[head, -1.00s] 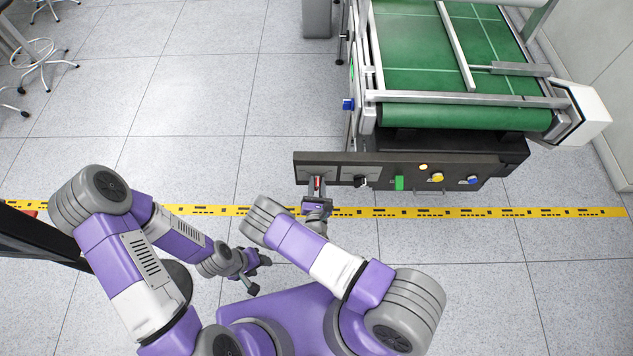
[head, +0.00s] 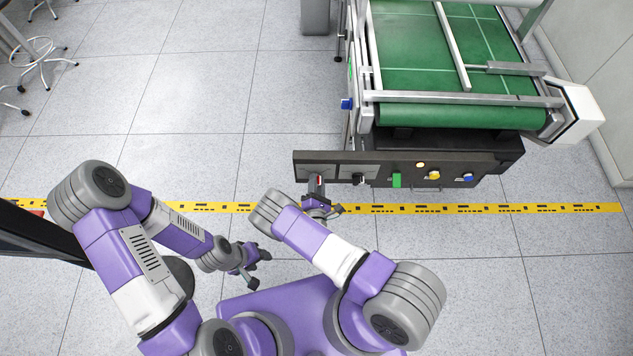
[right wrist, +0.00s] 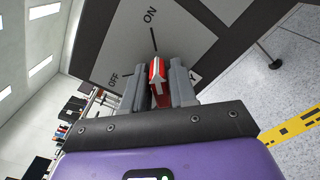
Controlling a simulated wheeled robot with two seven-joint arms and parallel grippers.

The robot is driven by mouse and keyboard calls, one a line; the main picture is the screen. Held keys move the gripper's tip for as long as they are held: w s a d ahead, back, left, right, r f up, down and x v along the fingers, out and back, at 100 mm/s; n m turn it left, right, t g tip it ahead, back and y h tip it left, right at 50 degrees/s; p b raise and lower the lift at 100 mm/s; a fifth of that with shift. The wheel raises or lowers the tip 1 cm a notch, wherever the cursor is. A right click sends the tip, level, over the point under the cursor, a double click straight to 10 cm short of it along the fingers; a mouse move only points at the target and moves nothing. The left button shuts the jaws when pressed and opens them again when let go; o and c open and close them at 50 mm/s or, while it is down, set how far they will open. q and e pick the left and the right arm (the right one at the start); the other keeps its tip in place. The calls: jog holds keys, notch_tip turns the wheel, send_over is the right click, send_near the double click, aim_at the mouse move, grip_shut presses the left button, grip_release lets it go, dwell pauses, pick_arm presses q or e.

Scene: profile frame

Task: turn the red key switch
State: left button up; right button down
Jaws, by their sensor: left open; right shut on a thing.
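The red key switch (right wrist: 158,72) has a white arrow and sits on a grey plate marked ON and OFF. In the right wrist view its arrow points up towards the line below ON. In the head view only a bit of red (head: 320,181) shows at the left end of the black panel. My right gripper (right wrist: 160,88) is shut on the switch, with one grey finger on each side. It also shows in the head view (head: 317,187), partly hidden by its wrist. My left gripper (head: 252,264) is open and empty, low over the floor, away from the panel.
The black panel (head: 452,178) also carries a second black switch (head: 360,180), a green button (head: 396,181), a yellow knob (head: 433,175) and a blue knob (head: 468,178). A green conveyor (head: 420,60) stands behind it. The floor left of the panel is clear.

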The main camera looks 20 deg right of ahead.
dwell(0.3)
jog(key=c, duration=1.1)
grip_release()
jog(key=p+v, duration=0.1)
jog(key=v, duration=0.6)
jog(key=shift+s, duration=0.3)
jog(key=shift+a, duration=0.1)
